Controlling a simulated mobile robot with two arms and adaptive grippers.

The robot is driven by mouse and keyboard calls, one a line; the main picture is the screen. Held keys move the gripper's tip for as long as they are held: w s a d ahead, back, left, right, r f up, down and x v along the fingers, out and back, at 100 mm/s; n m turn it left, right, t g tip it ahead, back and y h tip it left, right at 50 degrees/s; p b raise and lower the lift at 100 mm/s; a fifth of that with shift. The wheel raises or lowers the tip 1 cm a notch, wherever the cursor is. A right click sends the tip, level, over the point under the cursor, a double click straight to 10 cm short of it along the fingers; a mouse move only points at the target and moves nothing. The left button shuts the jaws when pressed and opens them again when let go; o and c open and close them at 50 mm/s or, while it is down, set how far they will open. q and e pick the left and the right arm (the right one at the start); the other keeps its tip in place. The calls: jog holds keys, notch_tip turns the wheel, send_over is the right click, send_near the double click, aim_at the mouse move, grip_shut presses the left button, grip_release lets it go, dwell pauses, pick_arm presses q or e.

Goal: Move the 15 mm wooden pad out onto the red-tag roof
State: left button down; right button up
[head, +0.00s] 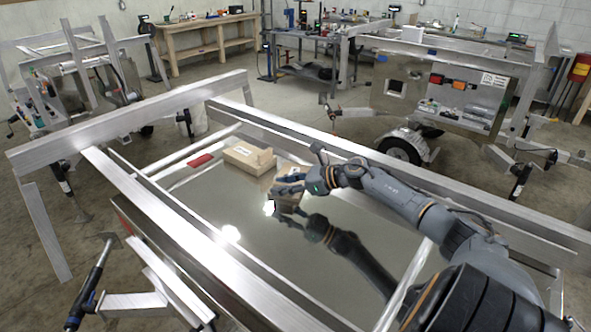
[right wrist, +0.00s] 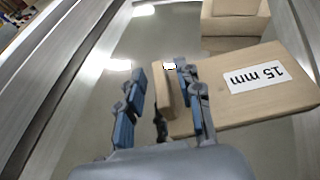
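The 15 mm wooden pad (right wrist: 262,105) is a pale flat board with a white "15 mm" label and an upright wooden tab at one end. In the head view it shows partly behind my right gripper (head: 290,188), on a shiny metal sheet (head: 235,205). In the right wrist view my right gripper (right wrist: 162,95) is open, with one finger on each side of the tab. A gap shows between the left-hand finger and the tab; contact on the other side is unclear. A red tag (head: 201,160) lies at the sheet's far left. My left gripper is not in view.
A second wooden block (head: 245,157) with a raised piece stands just beyond the pad; it also shows in the right wrist view (right wrist: 236,22). Aluminium rails (head: 185,215) border the sheet on both sides. The near part of the sheet is clear apart from reflections.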

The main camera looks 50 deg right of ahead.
jog(key=shift+s+d, duration=0.2)
jog(key=shift+s, duration=0.15)
jog(key=b+v, duration=0.2)
jog(key=v, duration=0.7)
jog(key=shift+s+r+b, duration=0.15)
jog(key=shift+r+b, duration=0.05)
jog(key=shift+b, duration=0.1)
jog(key=shift+v, duration=0.95)
jog(key=shift+r, duration=0.1)
